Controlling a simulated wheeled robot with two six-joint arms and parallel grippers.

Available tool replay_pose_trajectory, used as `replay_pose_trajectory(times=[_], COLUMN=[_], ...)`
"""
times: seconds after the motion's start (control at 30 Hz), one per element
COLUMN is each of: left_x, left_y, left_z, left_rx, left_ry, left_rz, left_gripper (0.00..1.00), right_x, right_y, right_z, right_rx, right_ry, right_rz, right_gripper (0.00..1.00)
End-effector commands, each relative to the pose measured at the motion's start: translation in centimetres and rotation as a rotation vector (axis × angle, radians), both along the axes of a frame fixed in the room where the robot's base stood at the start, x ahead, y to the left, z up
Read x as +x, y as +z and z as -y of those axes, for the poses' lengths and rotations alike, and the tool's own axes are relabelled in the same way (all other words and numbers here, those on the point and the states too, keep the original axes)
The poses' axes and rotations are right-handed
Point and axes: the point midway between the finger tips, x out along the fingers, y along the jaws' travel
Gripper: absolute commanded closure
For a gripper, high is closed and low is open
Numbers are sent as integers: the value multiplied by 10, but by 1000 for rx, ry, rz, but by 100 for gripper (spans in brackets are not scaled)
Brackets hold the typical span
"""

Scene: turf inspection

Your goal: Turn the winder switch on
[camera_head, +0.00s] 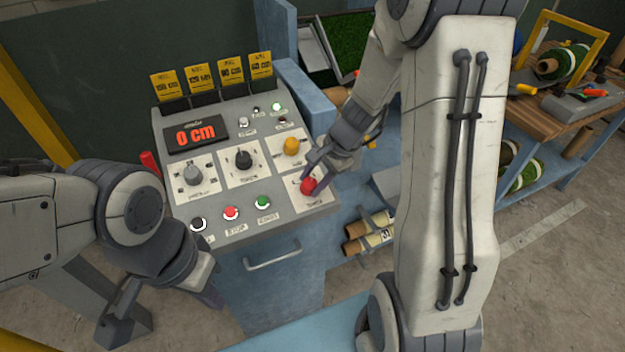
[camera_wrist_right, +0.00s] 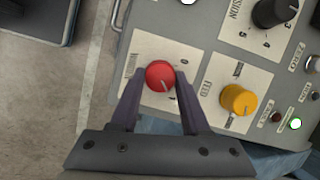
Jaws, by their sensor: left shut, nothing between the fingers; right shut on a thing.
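A red rotary knob (camera_head: 308,186) sits on a white plate at the lower right of the grey control panel (camera_head: 273,218). My right gripper (camera_head: 316,178) is shut on it, with a finger on either side. In the right wrist view the red knob (camera_wrist_right: 160,74) shows between the fingertips of the right gripper (camera_wrist_right: 160,82), its pale pointer line slanting toward the lower right. The plate's lettering is too small to read surely. My left gripper (camera_head: 208,294) is shut and empty, low in front of the panel's left side.
A yellow knob (camera_head: 291,146) is just above the red one, with a black knob (camera_head: 243,160) and a grey knob (camera_head: 193,175) to its left. Black, red and green buttons line the front edge. A display (camera_head: 196,134) reads 0 cm. A handle (camera_head: 272,256) juts from the cabinet.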

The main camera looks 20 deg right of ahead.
Motion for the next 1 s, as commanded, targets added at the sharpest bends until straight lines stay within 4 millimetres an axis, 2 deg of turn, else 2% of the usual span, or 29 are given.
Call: replay_pose_trajectory(times=[0.03,0.1,0.47,0.57,0.8,1.0], left_x=[0,0,0,0,0,0], left_y=[0,0,1,3,9,10], left_z=[0,0,0,0,0,0], left_rx=[0,0,0,0,0,0], left_ry=[0,0,0,0,0,0], left_rz=[0,0,0,0,0,0], left_gripper=[100,100,100,100,100,100], right_x=[1,1,0,-2,-13,-21], right_y=[1,1,3,13,56,85], right_z=[0,0,1,4,21,31], right_rx=[1,0,1,0,-3,-1], right_ry=[-4,-4,-1,0,-3,-2], right_rz=[2,1,1,4,7,5], right_gripper=[50,24,24,24,24,24])
